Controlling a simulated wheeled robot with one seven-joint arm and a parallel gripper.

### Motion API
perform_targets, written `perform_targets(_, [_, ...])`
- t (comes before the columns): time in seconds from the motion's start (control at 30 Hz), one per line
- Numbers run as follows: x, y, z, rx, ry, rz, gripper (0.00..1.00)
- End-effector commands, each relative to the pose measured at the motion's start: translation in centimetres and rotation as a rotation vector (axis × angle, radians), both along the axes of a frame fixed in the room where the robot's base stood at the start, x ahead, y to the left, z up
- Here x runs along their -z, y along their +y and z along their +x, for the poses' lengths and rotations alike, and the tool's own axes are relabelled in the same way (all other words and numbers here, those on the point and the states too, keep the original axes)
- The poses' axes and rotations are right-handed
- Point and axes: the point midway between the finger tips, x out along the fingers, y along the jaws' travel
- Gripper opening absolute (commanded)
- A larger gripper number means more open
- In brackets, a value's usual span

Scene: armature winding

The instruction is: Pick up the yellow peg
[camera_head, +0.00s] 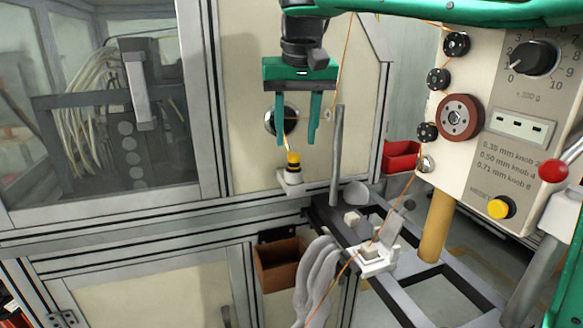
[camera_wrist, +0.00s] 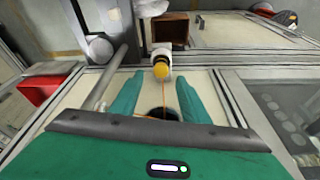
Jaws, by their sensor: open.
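The yellow peg (camera_head: 294,159) stands upright in a small pale holder (camera_head: 290,178) at the front of the machine. It also shows in the wrist view (camera_wrist: 162,71), just beyond and between my two green fingers, with an orange wire running to it. My gripper (camera_head: 298,143) is open and empty, pointing down, with its fingertips a little above the peg. The fingers also show in the wrist view (camera_wrist: 157,88), one on each side of the peg's line. Whether the fingertips touch anything is not visible, but a gap shows around the peg.
A grey upright rod (camera_head: 336,155) stands just right of the peg. A brown bin (camera_head: 281,265) hangs below, and a red bin (camera_head: 401,157) sits to the right. A control panel (camera_head: 508,110) with knobs and rollers fills the right side. The orange wire crosses a white fixture (camera_head: 372,260).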

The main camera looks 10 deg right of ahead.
Motion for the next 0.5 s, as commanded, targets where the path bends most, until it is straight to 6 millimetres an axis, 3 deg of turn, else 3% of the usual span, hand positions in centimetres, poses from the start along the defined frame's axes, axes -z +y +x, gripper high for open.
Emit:
perform_targets(0.27, [1.3,0.0,0.3,0.000,0.001,0.000,0.42])
perform_targets(0.5, [4.5,0.0,0.9,0.001,0.002,-0.001,0.42])
